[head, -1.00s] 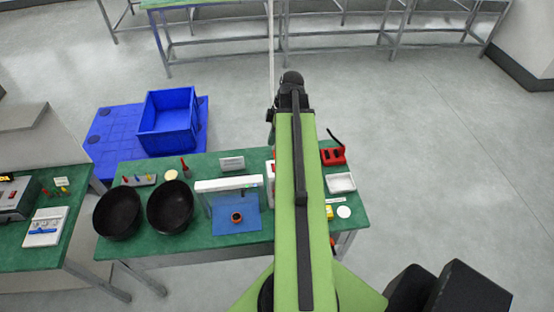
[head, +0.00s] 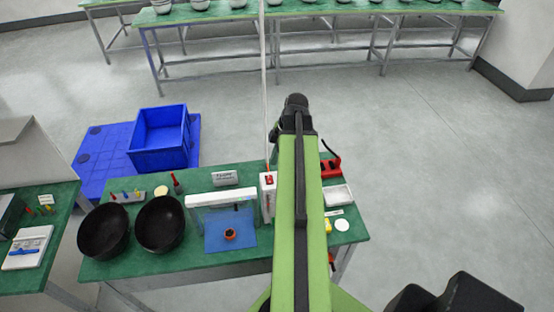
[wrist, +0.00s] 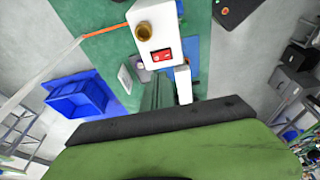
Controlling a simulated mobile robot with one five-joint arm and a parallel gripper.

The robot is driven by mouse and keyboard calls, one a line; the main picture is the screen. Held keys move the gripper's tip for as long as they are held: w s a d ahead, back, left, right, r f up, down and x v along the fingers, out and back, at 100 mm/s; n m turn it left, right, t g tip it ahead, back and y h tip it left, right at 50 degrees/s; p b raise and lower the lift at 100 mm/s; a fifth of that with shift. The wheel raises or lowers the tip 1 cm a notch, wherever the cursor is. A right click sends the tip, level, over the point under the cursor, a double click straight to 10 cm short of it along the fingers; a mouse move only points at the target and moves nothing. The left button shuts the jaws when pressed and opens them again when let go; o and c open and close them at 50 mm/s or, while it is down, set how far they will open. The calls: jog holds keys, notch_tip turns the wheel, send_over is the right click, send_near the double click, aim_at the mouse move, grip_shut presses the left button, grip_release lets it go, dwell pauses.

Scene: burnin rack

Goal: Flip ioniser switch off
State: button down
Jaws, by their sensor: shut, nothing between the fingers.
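The ioniser is likely the white upright box (head: 267,205) on the green bench, just left of my arm in the head view. Its red rocker switch (wrist: 161,56) shows clearly in the wrist view, below a brass knob (wrist: 144,32). I cannot tell which way the rocker is tipped. My gripper (wrist: 158,82) shows as narrow dark green fingers, shut and empty, pointing toward the switch and appearing just below it in the picture. I cannot tell whether they touch the box. In the head view my arm hides the gripper.
A white arch (head: 220,200) over a blue mat (head: 215,243) stands left of the box. Two black bowls (head: 160,222) sit further left. A red holder (head: 331,167) and white tray (head: 340,194) are right of my arm.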

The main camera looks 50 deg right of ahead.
aim_at(269, 176)
jog(key=b+x, duration=0.4)
jog(key=x, duration=0.1)
jog(key=d+b+x, duration=0.1)
jog(key=b+x, duration=0.1)
jog(key=shift+s+a+f, duration=0.1)
jog(key=shift+s+f, duration=0.1)
jog(key=shift+f, duration=0.35)
